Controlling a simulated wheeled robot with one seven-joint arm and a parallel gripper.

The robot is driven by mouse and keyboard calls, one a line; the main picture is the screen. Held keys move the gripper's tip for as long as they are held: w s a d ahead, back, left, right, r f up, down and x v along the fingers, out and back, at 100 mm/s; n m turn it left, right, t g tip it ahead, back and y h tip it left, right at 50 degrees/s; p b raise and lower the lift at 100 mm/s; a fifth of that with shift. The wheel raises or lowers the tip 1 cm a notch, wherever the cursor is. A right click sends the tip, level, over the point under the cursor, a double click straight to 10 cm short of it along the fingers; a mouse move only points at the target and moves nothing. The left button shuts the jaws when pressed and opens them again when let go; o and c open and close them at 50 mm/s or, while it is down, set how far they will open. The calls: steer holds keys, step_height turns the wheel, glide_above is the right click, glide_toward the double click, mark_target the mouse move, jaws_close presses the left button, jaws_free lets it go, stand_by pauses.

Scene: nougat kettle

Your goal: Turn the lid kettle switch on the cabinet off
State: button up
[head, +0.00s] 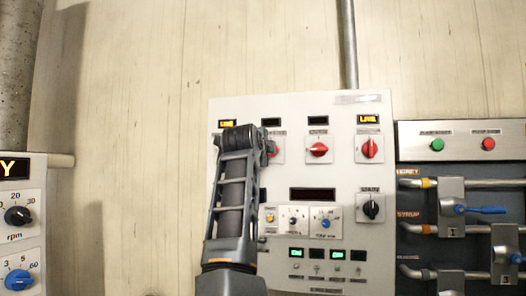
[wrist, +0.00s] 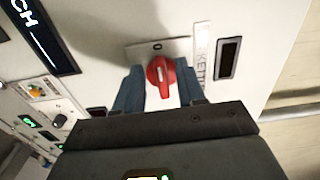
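In the wrist view a red rotary switch (wrist: 160,77) on a white plate sits between my gripper's two fingers (wrist: 160,88). Its white mark points toward a "0" on the plate. The label beside it (wrist: 201,57) reads "KETT…", partly hidden, and the small display (wrist: 228,58) beyond it is dark. My gripper looks open around the knob, with a thin gap on the right; contact cannot be told. In the head view my gripper (head: 268,148) is at the cabinet (head: 345,250) front, partly covering this red switch (head: 277,150). The far-left switch position is hidden behind my arm.
Two more red switches (head: 318,150) and (head: 370,148) are to the right; the rightmost has a lit LIVE display (head: 368,119). Another LIVE display (head: 227,123) is lit at left. A black main switch (head: 371,207) is lower. Valve pipes (head: 470,228) stand at right.

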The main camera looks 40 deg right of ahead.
steer(key=b+v, duration=0.2)
steer(key=v, duration=0.5)
steer(key=shift+s+a, duration=0.25)
steer(key=shift+a, duration=0.1)
steer(key=shift+f, duration=0.1)
steer(key=s+a+f+n+t+h, duration=0.1)
steer(key=s+f+n+t+h, duration=0.15)
steer(key=s+f, duration=0.55)
steer(key=s+a+f+n+t+h, duration=0.15)
steer(key=s+f+n, duration=0.3)
steer(key=f, duration=0.65)
steer(key=s+a+f+n+t+h, duration=0.1)
steer(key=s+f+n+h, duration=0.1)
steer(key=s+f, duration=0.6)
steer(key=s+a+f+n+y, duration=0.6)
steer(key=s+f, duration=0.1)
steer(key=s, duration=0.4)
steer(key=s+a+f+n+y, duration=0.6)
steer(key=s+f+y, duration=0.1)
steer(key=s, duration=0.4)
steer(key=s+a+f+n+g+y, duration=0.1)
steer(key=s+a+f+n+y, duration=0.5)
steer(key=s, duration=0.5)
step_height(320, 180, down, 2)
steer(key=shift+s+n+y, duration=0.15)
steer(key=shift+n+y, duration=0.45)
